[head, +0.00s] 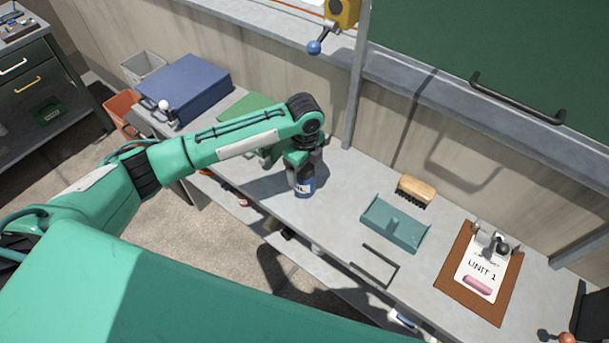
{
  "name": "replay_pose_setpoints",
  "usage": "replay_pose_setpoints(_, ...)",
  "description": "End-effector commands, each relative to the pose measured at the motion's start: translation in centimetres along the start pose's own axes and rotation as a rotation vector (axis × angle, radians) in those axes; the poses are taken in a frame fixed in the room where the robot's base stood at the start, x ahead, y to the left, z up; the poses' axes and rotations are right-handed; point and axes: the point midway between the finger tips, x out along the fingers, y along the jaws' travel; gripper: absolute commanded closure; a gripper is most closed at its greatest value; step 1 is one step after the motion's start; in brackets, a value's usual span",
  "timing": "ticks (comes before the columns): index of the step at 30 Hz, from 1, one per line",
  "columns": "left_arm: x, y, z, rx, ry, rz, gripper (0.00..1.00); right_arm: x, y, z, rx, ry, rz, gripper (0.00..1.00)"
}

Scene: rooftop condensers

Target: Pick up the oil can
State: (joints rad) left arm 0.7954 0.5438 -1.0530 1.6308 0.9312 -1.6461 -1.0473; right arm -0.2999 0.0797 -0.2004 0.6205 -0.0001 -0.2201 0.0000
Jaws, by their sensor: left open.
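The oil can (305,189) is a small dark blue can with a pale label, upright on the grey bench. My left arm comes in from the left, and its gripper (301,168) points down right at the can's top. The gripper is open. Its fingers and the upper part of the can overlap in the picture, so I cannot tell whether they touch. My right gripper is not in view.
A teal tray (395,226), a wooden brush (416,190) and a brown clipboard (450,272) lie to the right on the bench (340,190). A blue case (190,88) and a green item (248,107) are at the left. A wall stands behind.

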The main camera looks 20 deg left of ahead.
Motion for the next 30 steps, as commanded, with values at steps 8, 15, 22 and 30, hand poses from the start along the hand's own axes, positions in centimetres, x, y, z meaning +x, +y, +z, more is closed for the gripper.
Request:
replay_pose_setpoints(8, 2.5, 0.0, 0.0, -0.001, 0.0, -0.001, 0.21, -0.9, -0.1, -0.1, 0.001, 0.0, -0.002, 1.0)
replay_pose_setpoints(15, 2.5, 0.0, 0.0, 0.0, 0.0, -0.001, 0.33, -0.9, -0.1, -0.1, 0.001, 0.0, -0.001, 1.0)
replay_pose_setpoints(22, 2.5, 0.0, 0.0, -0.001, -0.001, -0.001, 0.78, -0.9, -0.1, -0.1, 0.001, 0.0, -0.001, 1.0)
replay_pose_setpoints(30, 2.2, -0.1, 0.0, -0.001, 0.0, -0.004, 0.79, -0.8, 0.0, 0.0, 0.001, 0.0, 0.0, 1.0)
